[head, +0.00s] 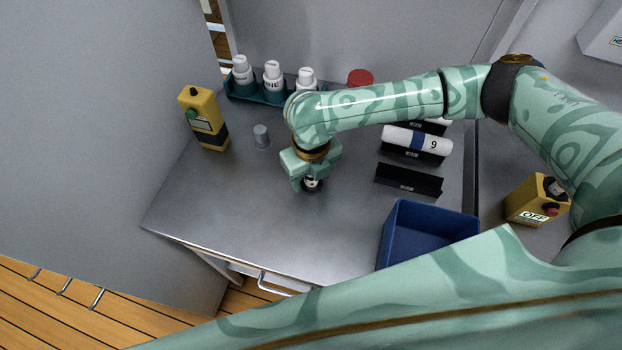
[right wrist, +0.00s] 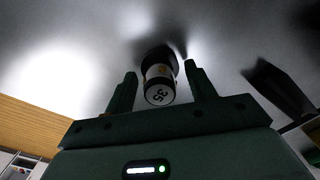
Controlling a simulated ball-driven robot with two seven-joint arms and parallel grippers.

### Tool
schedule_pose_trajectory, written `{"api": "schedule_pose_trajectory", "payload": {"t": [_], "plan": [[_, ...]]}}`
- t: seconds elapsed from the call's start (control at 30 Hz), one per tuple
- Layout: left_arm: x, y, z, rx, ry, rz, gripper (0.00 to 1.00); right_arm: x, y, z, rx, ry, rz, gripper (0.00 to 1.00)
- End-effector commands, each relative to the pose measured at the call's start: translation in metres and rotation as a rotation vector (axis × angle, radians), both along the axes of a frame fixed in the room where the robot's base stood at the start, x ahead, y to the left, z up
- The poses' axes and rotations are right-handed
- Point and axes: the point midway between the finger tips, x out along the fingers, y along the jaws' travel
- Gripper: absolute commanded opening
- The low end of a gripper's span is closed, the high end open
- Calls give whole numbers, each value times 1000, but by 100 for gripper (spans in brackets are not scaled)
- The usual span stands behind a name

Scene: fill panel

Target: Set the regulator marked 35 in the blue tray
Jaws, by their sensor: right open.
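The regulator marked 35 (right wrist: 159,84) stands on the table between the fingers of my right gripper (right wrist: 160,72), with a small gap on each side in the right wrist view. It has a dark base, a white and yellowish band and a pale end with the black 35. In the head view its lower part (head: 312,185) shows under my right gripper (head: 308,178), which is open and points down and hides the rest. The blue tray (head: 437,215) stands to the right, near the table's front edge, and looks empty where I see inside. My left gripper is not in view.
A teal rack (head: 245,92) with white bottles stands at the back left. A yellow box (head: 204,118) and a grey cup-like piece (head: 262,137) are at the left. Dark holders (head: 408,181), one bearing a cylinder marked 9 (head: 433,145), lie behind the tray. The front-left table is clear.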

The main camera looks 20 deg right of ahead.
Motion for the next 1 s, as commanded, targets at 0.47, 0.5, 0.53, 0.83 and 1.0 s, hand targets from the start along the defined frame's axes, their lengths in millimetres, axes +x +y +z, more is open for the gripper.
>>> {"api": "schedule_pose_trajectory", "payload": {"t": [0.47,0.5,0.53,0.83,1.0], "plan": [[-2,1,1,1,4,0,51,0,0,2,0,-1,0,0],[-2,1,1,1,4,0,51,0,0,2,0,-1,0,0],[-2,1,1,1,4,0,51,0,0,2,0,-1,0,0],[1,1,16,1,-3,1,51,1,0,37,2,-4,-1,0],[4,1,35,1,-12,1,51,-29,13,78,3,-4,6,0]]}}
